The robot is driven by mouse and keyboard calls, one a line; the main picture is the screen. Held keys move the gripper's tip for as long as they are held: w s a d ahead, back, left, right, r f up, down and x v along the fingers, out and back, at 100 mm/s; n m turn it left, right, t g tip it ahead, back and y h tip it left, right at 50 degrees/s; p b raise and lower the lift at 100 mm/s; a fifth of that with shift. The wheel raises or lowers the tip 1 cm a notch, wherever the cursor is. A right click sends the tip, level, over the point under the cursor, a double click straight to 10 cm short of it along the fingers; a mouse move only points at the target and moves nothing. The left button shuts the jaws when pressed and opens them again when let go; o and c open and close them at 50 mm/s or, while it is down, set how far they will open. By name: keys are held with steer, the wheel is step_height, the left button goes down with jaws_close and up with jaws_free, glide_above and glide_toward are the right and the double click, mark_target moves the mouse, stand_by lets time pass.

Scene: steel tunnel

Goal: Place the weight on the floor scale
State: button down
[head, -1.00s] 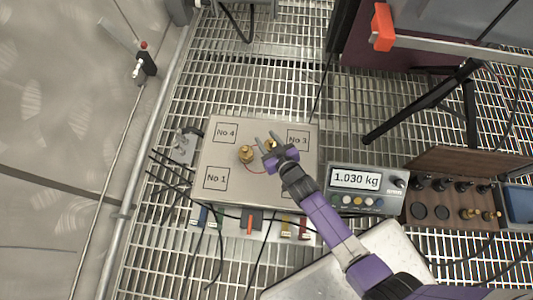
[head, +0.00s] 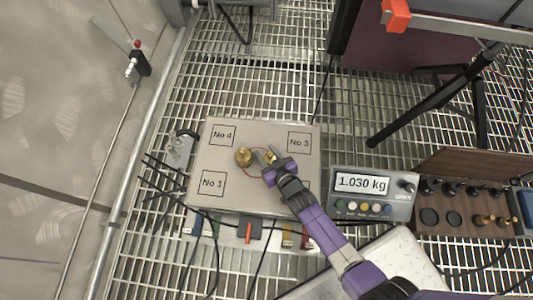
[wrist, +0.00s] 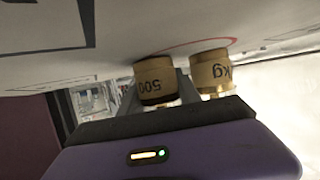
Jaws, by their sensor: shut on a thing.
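The floor scale (head: 235,200) is a flat grey plate marked No 1, No 3 and No 4, with a thin red ring at its middle. A brass weight (head: 244,157) stands on the plate at the ring's left side; in the wrist view, it appears to be the weight marked "kg" (wrist: 212,72). My purple gripper (head: 266,156) is over the ring, shut on a second brass weight (head: 271,158), marked "500" in the wrist view (wrist: 154,80). The held weight is close to the plate; I cannot tell if it touches. Fingers partly hide it.
The scale's display (head: 362,184) reads 1.030 kg. A wooden weight rack (head: 450,222) stands at the right with several dark and brass pieces. Cables and coloured plugs lie along the plate's front edge. A tripod leg (head: 420,118) stands behind on the grating.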

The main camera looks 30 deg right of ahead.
steer(key=shift+w+r, duration=0.1)
steer(key=c, duration=0.9)
jaws_free()
steer(key=shift+f, duration=0.2)
steer(key=shift+o, duration=0.2)
steer(key=shift+r, duration=0.3)
steer(key=p+v, duration=0.6)
steer(key=v, duration=0.4)
steer(key=shift+s+r, duration=0.1)
steer(key=shift+s, duration=0.15)
steer(key=shift+v, duration=0.75)
